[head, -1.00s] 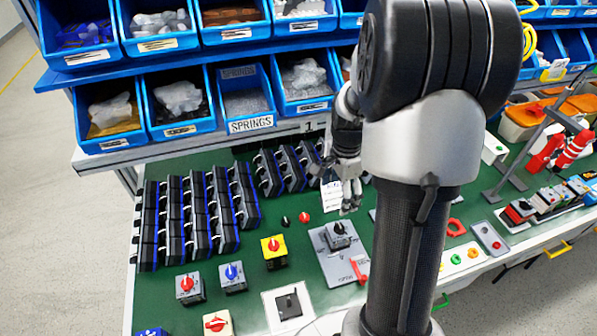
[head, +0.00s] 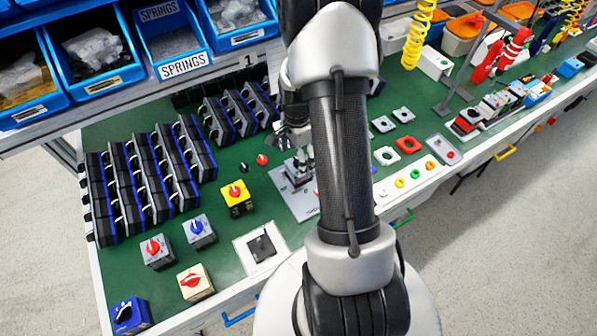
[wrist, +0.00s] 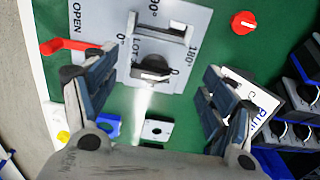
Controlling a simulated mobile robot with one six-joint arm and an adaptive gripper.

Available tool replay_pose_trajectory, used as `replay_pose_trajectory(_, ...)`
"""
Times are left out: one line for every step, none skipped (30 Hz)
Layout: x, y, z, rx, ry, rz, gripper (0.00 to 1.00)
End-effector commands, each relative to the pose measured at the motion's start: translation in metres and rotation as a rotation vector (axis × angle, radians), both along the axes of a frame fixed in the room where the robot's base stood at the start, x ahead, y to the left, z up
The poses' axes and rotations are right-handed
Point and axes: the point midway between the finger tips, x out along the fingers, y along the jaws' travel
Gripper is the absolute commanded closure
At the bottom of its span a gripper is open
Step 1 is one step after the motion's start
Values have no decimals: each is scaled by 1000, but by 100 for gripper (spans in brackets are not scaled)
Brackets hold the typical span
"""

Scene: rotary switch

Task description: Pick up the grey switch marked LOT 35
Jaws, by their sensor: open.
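The grey switch (head: 297,172) with a dark knob sits on a grey dial plate (head: 284,183) on the green bench. The plate (wrist: 90,18) bears 0°, 90° and 180° marks and the word OPEN. My gripper (wrist: 157,82) is open, its fingers apart on the left and right of the switch in the picture. In the head view my gripper (head: 292,140) is over the plate, partly hidden by my arm. Contact cannot be told.
A yellow switch with a red knob (head: 237,197) stands left of the plate. Other switches and a white-framed black piece (head: 262,243) lie nearer the front. Rows of black switches (head: 150,180) fill the left. A red lever (wrist: 62,46) is at the plate's edge. Blue bins (head: 90,45) overhang behind.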

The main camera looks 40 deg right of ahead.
Motion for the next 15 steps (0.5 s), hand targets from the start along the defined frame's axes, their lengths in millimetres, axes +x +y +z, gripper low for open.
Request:
replay_pose_trajectory(-2, 1, -6, 2, 3, 0, 23)
replay_pose_trajectory(-3, 1, -9, 2, 3, 0, 23)
replay_pose_trajectory(-4, 1, -15, 2, 3, 0, 23)
replay_pose_trajectory(-5, 1, -20, 1, 2, 0, 23)
replay_pose_trajectory(-6, 1, -25, 2, 3, 0, 23)
replay_pose_trajectory(-8, 2, -31, 2, 3, 0, 23)
replay_pose_trajectory(-8, 2, -36, 2, 3, 0, 23)
replay_pose_trajectory(-8, 2, -41, 2, 3, 0, 23)
replay_pose_trajectory(-7, 2, -45, 1, 2, 0, 23)
replay_pose_trajectory(-7, 2, -48, 1, 2, 0, 23)
replay_pose_trajectory(-7, 2, -49, 1, 2, 0, 23)
replay_pose_trajectory(-7, 1, -50, 0, 1, 0, 23)
replay_pose_trajectory(-7, 1, -50, 0, 1, 0, 23)
replay_pose_trajectory(-7, 1, -50, 0, 0, 0, 23)
replay_pose_trajectory(-7, 1, -49, 0, 0, 0, 23)
